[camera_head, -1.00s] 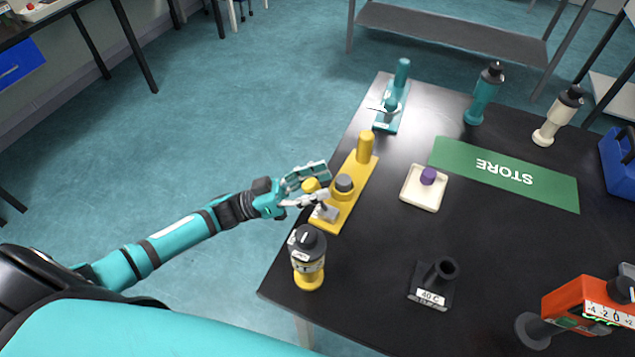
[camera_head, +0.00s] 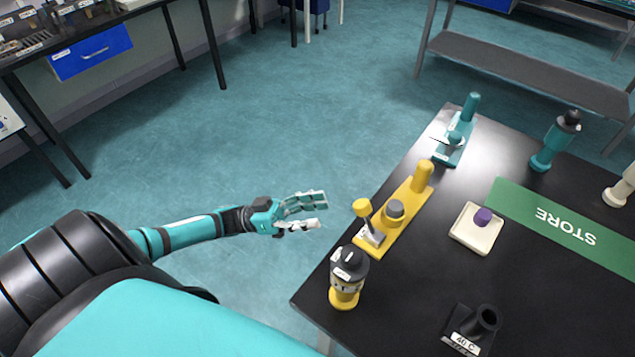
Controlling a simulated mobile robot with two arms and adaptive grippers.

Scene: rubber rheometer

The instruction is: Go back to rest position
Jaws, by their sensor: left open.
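My left gripper (camera_head: 312,213) is open and empty. It hangs over the floor to the left of the black table (camera_head: 400,290), apart from everything on it. The nearest thing to it is a yellow device (camera_head: 408,215) with a grey knob and a yellow-tipped lever at its near end, standing along the table's left edge. A yellow bottle-like tool with a dark top (camera_head: 346,280) stands upright near the front left corner. My right gripper does not show.
A teal device (camera_head: 456,135) and a teal bottle-like tool (camera_head: 553,145) stand at the back. A white tray (camera_head: 475,238) holds a purple piece (camera_head: 483,215) beside the green STORE mat (camera_head: 560,225). A black holder marked 40 C (camera_head: 470,335) stands in front. The floor (camera_head: 250,120) left of the table is clear.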

